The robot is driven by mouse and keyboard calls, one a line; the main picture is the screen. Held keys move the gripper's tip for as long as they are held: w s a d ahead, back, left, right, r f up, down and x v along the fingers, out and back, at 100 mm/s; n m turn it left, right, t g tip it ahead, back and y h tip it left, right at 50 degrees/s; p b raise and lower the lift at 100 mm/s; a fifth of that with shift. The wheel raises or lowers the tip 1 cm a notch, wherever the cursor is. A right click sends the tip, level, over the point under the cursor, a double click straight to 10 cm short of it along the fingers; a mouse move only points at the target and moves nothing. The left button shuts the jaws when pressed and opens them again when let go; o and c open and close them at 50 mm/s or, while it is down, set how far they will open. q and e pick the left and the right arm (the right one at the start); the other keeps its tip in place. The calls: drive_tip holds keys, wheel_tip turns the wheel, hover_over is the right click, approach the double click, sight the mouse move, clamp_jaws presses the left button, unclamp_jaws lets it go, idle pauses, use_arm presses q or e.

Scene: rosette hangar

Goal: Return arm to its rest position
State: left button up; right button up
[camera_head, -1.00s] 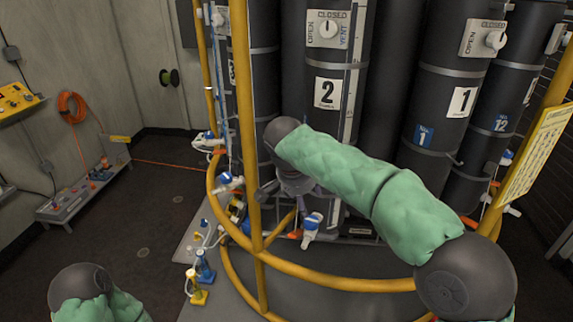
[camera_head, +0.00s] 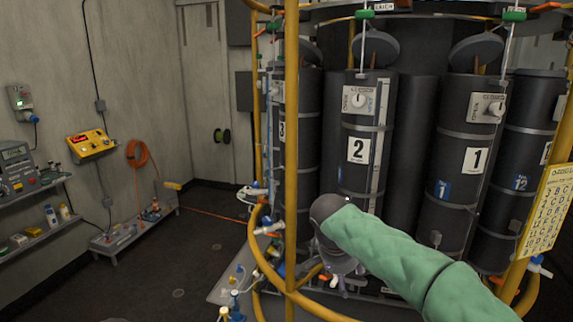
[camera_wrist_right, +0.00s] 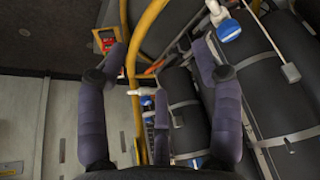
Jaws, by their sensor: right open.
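My right arm (camera_head: 385,248), in a green sleeve, reaches in from the lower right of the head view. Its gripper (camera_head: 340,268) hangs below the dark wrist, in front of the black cylinders and behind the yellow rail; its fingers are partly hidden there. My left arm and gripper are not in view.
Black cylinders numbered 2 (camera_head: 358,185) and 1 (camera_head: 470,190) stand close beyond my right arm. A yellow post (camera_head: 291,130) and curved rail (camera_head: 262,255) are near the gripper. A shelf (camera_head: 35,236) and low bench (camera_head: 130,232) line the left wall; dark floor (camera_head: 150,275) is open.

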drive_tip(key=s+a+f+n+g+y, duration=0.1)
drive_tip(key=s+a+f+n+y, duration=0.1)
drive_tip(key=f, duration=0.9)
drive_tip(key=s+a+f+n+g+y, duration=0.1)
drive_tip(key=s+f+n, duration=0.1)
drive_tip(key=f, duration=1)
drive_tip(key=s+a+f+n+g+y, duration=0.1)
drive_tip(key=a+f+n+y, duration=0.1)
drive_tip(key=f, duration=0.9)
drive_tip(key=s+f+y, duration=0.1)
drive_tip(key=s+f, duration=0.7)
drive_tip(key=s, duration=0.3)
drive_tip(key=s+f+y, duration=0.1)
drive_tip(key=s+f, duration=0.7)
drive_tip(key=s, duration=0.3)
drive_tip(key=shift+s+d+f, duration=0.3)
drive_tip(key=shift+d+f, duration=0.05)
drive_tip(key=shift+d, duration=0.1)
idle(1.6)
